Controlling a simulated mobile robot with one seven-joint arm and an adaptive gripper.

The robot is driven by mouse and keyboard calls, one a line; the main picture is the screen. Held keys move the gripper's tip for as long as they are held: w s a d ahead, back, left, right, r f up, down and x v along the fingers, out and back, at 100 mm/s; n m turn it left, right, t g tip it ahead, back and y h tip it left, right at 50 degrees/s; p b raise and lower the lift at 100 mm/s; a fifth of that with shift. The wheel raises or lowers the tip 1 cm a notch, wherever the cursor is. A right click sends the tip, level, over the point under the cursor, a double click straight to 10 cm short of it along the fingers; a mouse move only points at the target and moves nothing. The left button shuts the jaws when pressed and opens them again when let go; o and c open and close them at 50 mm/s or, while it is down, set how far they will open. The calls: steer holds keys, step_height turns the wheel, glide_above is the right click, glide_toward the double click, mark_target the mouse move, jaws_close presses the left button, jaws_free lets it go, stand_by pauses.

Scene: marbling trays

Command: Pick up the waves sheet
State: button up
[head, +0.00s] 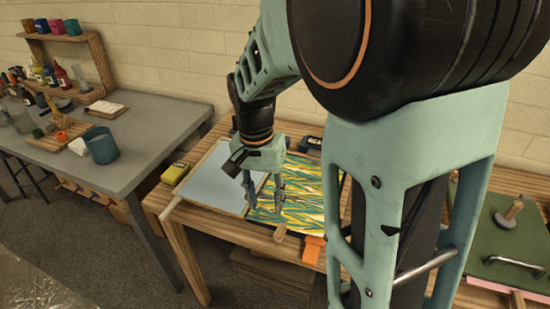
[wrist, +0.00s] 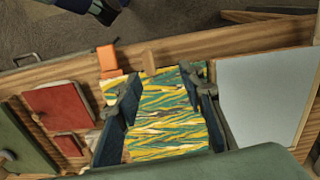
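The waves sheet (head: 308,205), with green, yellow and white streaks, lies on the wooden table beside a pale grey framed tray. In the wrist view the sheet (wrist: 160,112) shows between my two fingers. My gripper (head: 265,200) points down over the left part of the sheet in the head view. Its fingers (wrist: 160,82) are apart, with nothing held between them. I cannot tell exactly how high the fingertips are above the sheet. My arm hides the sheet's right side in the head view.
The pale grey framed tray (head: 215,178) adjoins the sheet. An orange object (head: 313,249) and a small wooden piece (head: 280,231) sit at the front edge. A yellow object (head: 176,172) is at the left. Red pads (wrist: 60,108) lie on the sheet's other side.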

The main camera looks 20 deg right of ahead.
steer(key=s+d+m, duration=0.1)
glide_above(278, 233)
steer(key=f, duration=0.3)
steer(key=a+f, duration=0.1)
steer(key=f, duration=0.1)
steer(key=shift+w+f, duration=0.25)
steer(key=shift+s+d+f, duration=0.1)
steer(key=shift+d+f, duration=0.05)
steer(key=shift+f, duration=0.75)
steer(key=shift+d+f, duration=0.2)
steer(key=shift+f, duration=0.65)
steer(key=shift+s+d+f, duration=0.1)
steer(key=shift+d+f, duration=0.05)
steer(key=shift+f, duration=0.75)
steer(key=shift+c, duration=0.4)
